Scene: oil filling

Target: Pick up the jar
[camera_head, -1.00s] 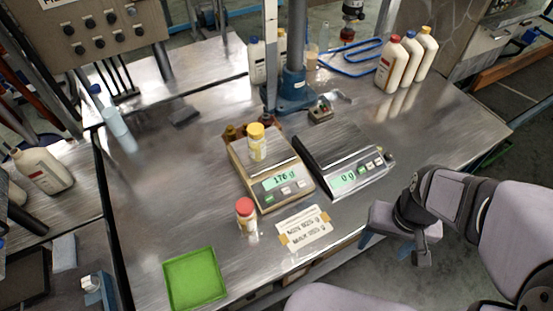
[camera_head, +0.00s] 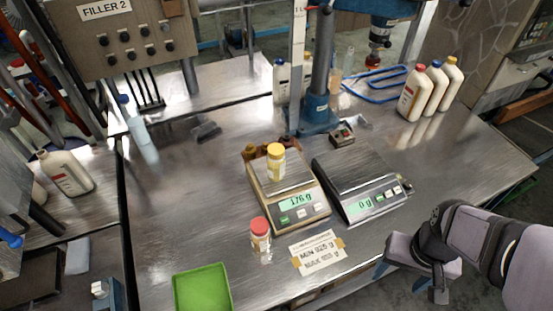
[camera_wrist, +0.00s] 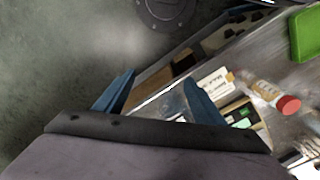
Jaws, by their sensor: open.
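A small clear jar with a yellow lid (camera_head: 275,161) stands upright on the left scale (camera_head: 303,213), which reads 176 g. Another jar, with a red lid (camera_head: 260,235), stands upright on the metal table in front of that scale. It also shows in the wrist view (camera_wrist: 274,97), at the right. My gripper (camera_head: 410,278) is at the lower right in the head view, off the table's front edge and apart from both jars. In the wrist view its two blue fingers (camera_wrist: 158,92) are spread, with nothing between them.
A right scale (camera_head: 375,207) reads 0 g. A green tray (camera_head: 202,290) lies at the table's front left. A paper label (camera_head: 317,252) is taped near the front edge. A post (camera_head: 318,85) rises behind the scales. Several bottles (camera_head: 414,94) stand at the back right.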

